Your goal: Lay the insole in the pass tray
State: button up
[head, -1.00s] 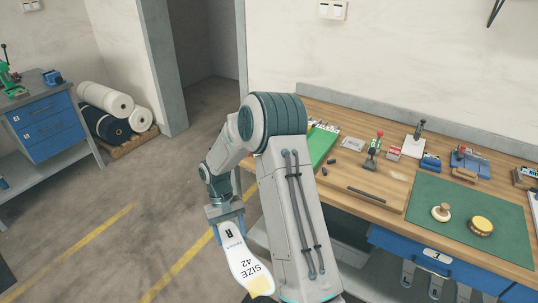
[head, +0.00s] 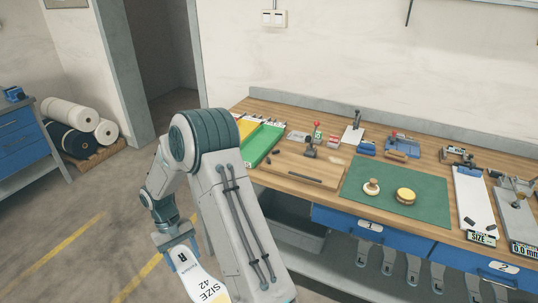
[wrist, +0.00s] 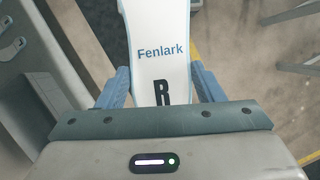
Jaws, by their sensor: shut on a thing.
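The white insole (head: 203,277) is marked "SIZE 42" and "R" and hangs from my gripper (head: 177,247) at the lower left, over the floor. The lower end of the insole is cut off by the picture edge in the head view. A green tray (head: 262,143) lies at the left end of the workbench, beyond my arm and apart from the insole; I cannot read a pass label on it.
A yellow tray (head: 248,127) lies beside the green one, partly hidden by my arm.

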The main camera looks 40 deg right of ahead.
aim_at(259, 146)
jog(key=u, duration=0.05)
jog(key=k, duration=0.1)
jog(key=z, duration=1)
jog(key=i, duration=0.55)
jog(key=z, duration=0.05)
